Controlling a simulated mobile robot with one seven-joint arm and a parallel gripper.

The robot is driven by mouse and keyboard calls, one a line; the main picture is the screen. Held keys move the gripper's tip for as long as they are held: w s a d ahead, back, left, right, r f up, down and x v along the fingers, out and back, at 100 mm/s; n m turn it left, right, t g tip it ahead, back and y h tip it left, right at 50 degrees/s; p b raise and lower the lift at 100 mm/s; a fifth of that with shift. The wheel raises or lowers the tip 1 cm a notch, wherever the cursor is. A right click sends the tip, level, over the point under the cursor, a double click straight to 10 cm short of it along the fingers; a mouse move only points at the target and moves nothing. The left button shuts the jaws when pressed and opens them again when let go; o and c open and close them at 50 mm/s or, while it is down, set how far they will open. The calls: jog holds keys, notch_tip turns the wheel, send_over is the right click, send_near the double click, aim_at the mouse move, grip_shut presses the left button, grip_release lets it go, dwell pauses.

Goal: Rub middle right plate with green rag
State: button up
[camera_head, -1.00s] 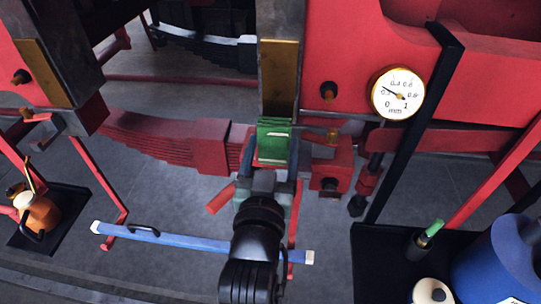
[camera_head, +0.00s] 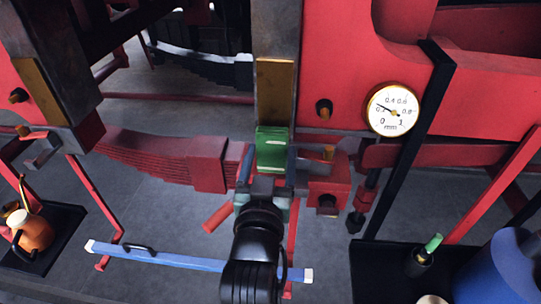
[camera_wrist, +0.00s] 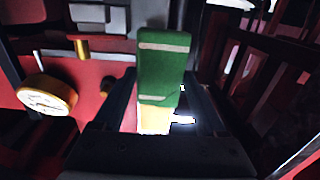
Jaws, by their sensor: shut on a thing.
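A green rag (camera_head: 271,150) with pale stripes is held upright in my gripper (camera_head: 268,174). In the wrist view, the rag (camera_wrist: 164,62) stands up between the two dark fingers of my gripper (camera_wrist: 160,104). A tall brass plate (camera_head: 275,88) is set on a dark upright post, directly above the rag in the head view. The rag's top edge overlaps the plate's lower end there; I cannot tell whether they touch. A second brass plate (camera_head: 45,79) is on the dark post at the left. A yellowish strip shows below the rag in the wrist view.
A dial gauge (camera_head: 393,109) sits right of the post, near a black slanted bar (camera_head: 403,140). Red leaf springs (camera_head: 165,157) are left of my gripper. A blue bar (camera_head: 190,261) lies low in front. Side trays hold an orange oil can (camera_head: 33,232) and a blue container (camera_head: 500,268).

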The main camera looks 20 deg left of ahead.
aim_at(271, 136)
jog(key=shift+x, duration=1)
jog(key=shift+r, duration=0.1)
jog(key=shift+s+r+p, duration=0.1)
jog(key=shift+r+p, duration=1.45)
jog(key=shift+r, duration=0.45)
jog(key=shift+f+b, duration=1.85)
jog(key=shift+f, duration=0.3)
jog(key=shift+s+d+p, duration=0.15)
jog(key=shift+s+p, duration=0.15)
jog(key=shift+v, duration=2.4)
